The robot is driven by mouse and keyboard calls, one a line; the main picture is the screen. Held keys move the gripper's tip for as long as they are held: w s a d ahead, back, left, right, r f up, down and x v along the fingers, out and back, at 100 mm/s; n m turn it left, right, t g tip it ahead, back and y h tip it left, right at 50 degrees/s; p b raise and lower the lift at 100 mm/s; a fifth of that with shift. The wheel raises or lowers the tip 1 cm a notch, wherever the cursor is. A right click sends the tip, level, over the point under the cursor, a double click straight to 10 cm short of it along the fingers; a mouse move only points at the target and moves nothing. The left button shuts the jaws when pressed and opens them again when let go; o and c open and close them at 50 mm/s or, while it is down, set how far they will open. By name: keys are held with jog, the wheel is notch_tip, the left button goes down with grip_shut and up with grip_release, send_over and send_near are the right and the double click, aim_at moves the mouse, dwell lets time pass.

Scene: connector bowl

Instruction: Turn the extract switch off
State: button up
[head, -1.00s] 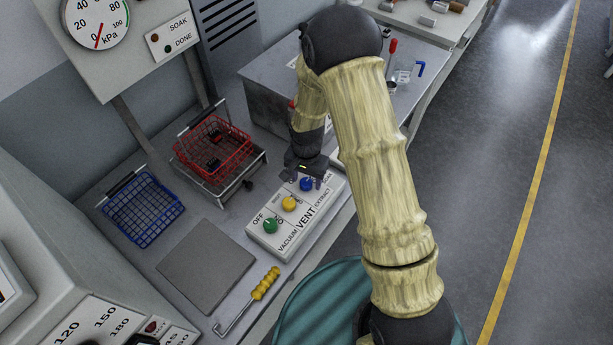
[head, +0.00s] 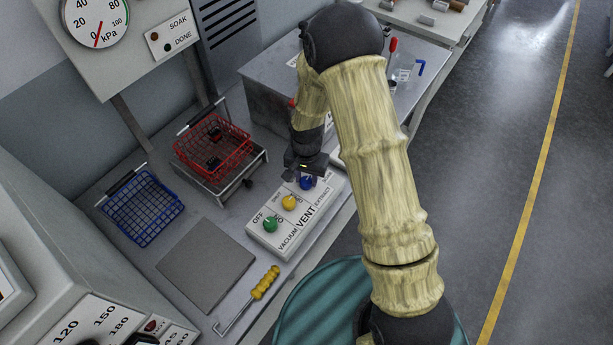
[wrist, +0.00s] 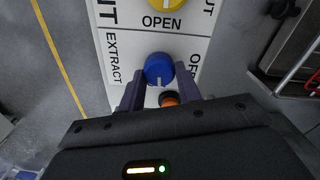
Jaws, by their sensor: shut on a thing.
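The blue extract knob (head: 306,183) is at the far right end of the white switch panel (head: 283,243). In the wrist view the knob (wrist: 158,67) sits between my two dark fingertips, beside the EXTRACT label and a partly hidden OFF label. A white mark on it points down toward my gripper. My gripper (wrist: 159,90) is shut on the blue knob, and it also shows in the head view (head: 304,179) over that end of the panel. An orange round part (wrist: 168,98) shows just below the knob, between the fingers.
The yellow vent knob (head: 289,202) and green vacuum knob (head: 270,224) are on the same panel. A red basket (head: 214,147) stands on a rack, and a blue basket (head: 143,209) is at left. A yellow-handled hook (head: 264,283) lies in front. A grey box (head: 270,100) stands behind.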

jog(key=n, duration=0.3)
jog(key=shift+n+b, duration=0.35)
jog(key=shift+n, duration=0.05)
jog(key=n, duration=0.4)
jog(key=shift+a, duration=0.15)
jog(key=n, duration=0.5)
jog(key=shift+r, duration=0.1)
jog(key=n, duration=0.4)
jog(key=shift+a, duration=0.1)
jog(key=o, duration=1)
jog(key=shift+s, duration=0.1)
jog(key=shift+c, duration=0.2)
